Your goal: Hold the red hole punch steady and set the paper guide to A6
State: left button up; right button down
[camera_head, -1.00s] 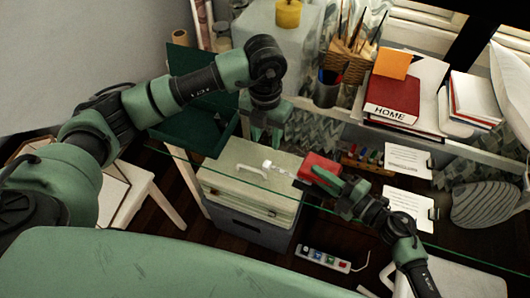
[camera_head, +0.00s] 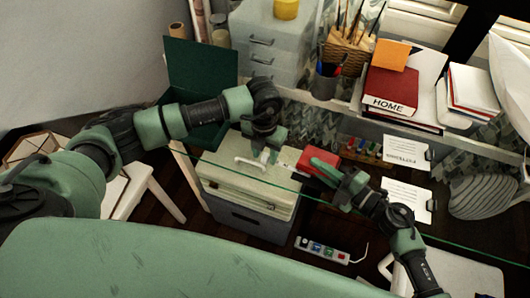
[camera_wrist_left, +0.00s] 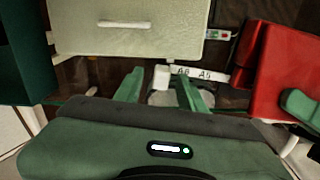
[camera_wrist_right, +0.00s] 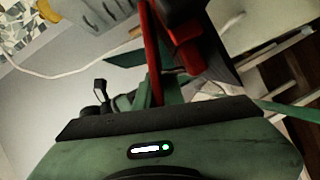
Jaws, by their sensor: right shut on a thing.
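The red hole punch (camera_head: 319,162) sits on the glass shelf in the middle of the head view. My right gripper (camera_head: 318,168) is shut on it; the right wrist view shows the red punch (camera_wrist_right: 178,50) at its fingers. A white paper guide (camera_wrist_left: 208,76) with the printed marks A6 and A5 sticks out left from the punch (camera_wrist_left: 283,70). A white block (camera_wrist_left: 162,77) is at its left end. My left gripper (camera_wrist_left: 159,82) is open, its fingers apart on either side of that block in the picture; contact cannot be told. In the head view the left gripper (camera_head: 263,157) hides part of the guide.
A cream case (camera_head: 245,185) with a white handle stands below and left of the guide. A dark green box (camera_head: 200,85) is behind my left arm. Books (camera_head: 390,92) and a pen cup (camera_head: 327,80) stand on the upper shelf. A power strip (camera_head: 322,249) lies low in front.

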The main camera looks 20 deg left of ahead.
pick_arm(q)
grip_shut()
jog(key=shift+d, duration=0.1)
dwell(1.2)
